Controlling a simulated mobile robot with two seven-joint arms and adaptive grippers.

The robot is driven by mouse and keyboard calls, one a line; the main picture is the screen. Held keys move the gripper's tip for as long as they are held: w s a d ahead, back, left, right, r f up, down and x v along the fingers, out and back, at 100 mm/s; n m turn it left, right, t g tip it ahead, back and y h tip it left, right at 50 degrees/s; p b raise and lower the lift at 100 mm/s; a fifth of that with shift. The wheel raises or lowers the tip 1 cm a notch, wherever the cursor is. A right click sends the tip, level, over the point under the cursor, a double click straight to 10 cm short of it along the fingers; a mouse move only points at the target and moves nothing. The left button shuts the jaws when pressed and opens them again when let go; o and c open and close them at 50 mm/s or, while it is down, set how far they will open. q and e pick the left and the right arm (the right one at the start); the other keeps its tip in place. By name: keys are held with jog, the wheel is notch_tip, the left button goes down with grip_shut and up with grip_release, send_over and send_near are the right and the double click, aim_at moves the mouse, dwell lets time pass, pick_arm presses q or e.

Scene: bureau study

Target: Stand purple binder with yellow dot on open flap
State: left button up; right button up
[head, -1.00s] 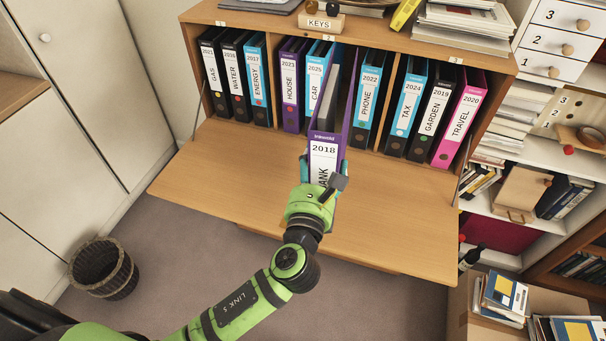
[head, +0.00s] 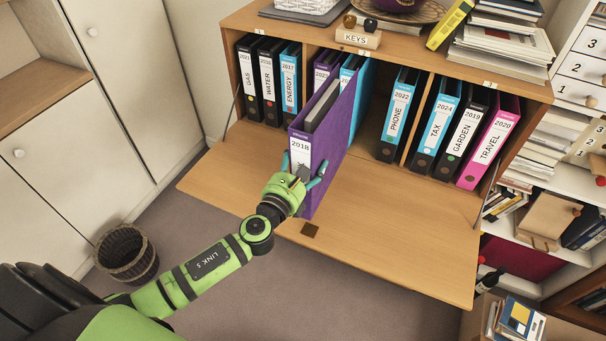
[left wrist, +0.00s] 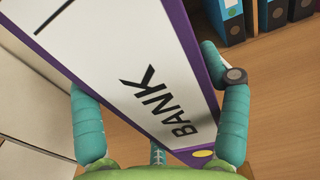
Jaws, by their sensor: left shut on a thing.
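The purple binder (head: 338,125), labelled 2018 BANK, is upright in the head view, over the open flap (head: 400,215) and in front of the middle compartment. Its yellow dot (left wrist: 202,153) shows low on the spine in the left wrist view. My left gripper (head: 304,168) is shut on the binder, with one finger on each side of the spine; it also shows in the left wrist view (left wrist: 155,80). I cannot tell whether the binder's lower edge touches the flap. My right gripper is not in view.
Several binders stand in the compartments, including a black GAS binder (head: 248,80), a blue PHONE binder (head: 398,115) and a pink TRAVEL binder (head: 490,142). The flap's right part is clear. A wicker basket (head: 126,255) stands on the floor.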

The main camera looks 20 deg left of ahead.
pick_arm(q)
jog(key=f+b, duration=0.1)
jog(key=f, duration=0.1)
jog(key=f+b, duration=0.1)
jog(key=shift+a+f, duration=0.2)
jog(key=shift+f, duration=0.2)
jog(key=o, duration=1.7)
jog(key=shift+s+f, duration=0.1)
jog(key=shift+f, duration=0.15)
jog(key=s+b, duration=0.2)
jog(key=s, duration=1)
jog(key=shift+a, duration=0.15)
